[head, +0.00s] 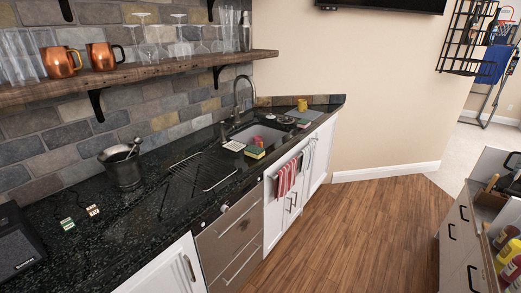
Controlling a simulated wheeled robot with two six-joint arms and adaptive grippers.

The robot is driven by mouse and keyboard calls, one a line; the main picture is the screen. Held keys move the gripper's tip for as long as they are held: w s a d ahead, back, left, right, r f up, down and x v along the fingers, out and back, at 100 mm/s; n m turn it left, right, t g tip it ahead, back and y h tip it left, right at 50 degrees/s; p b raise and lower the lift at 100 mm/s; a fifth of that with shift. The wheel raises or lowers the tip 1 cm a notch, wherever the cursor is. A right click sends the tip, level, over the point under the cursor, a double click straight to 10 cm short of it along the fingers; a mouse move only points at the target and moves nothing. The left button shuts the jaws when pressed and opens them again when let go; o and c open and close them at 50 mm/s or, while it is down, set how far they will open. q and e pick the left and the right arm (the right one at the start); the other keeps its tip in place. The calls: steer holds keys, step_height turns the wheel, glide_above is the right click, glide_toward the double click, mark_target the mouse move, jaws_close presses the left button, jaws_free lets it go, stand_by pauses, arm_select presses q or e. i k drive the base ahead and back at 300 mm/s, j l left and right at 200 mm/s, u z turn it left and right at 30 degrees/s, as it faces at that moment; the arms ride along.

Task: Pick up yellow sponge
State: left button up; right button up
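A small yellow and green block that looks like the sponge (255,152) lies on the black counter (136,208) at the front edge of the sink (262,134). A small red and green item (258,142) shows right behind it; I cannot tell whether they touch. A yellow cup-like item (302,104) stands farther back at the counter's far end. Neither of my grippers is in view.
A white pad (234,146), a wire rack (203,170) and a dark ice bucket (122,166) are on the counter. A striped towel (287,178) hangs on the cabinet front. The wooden floor (345,235) is clear. A drawer unit (462,240) stands at right.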

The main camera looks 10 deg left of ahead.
mark_target(256, 152)
steer(key=i+l+u, duration=0.1)
steer(key=i+l, duration=0.4)
steer(key=i+l+u, duration=0.15)
steer(key=i+l, duration=0.35)
steer(key=i+l+u, duration=0.1)
steer(key=i+l, duration=0.4)
steer(key=l, duration=0.2)
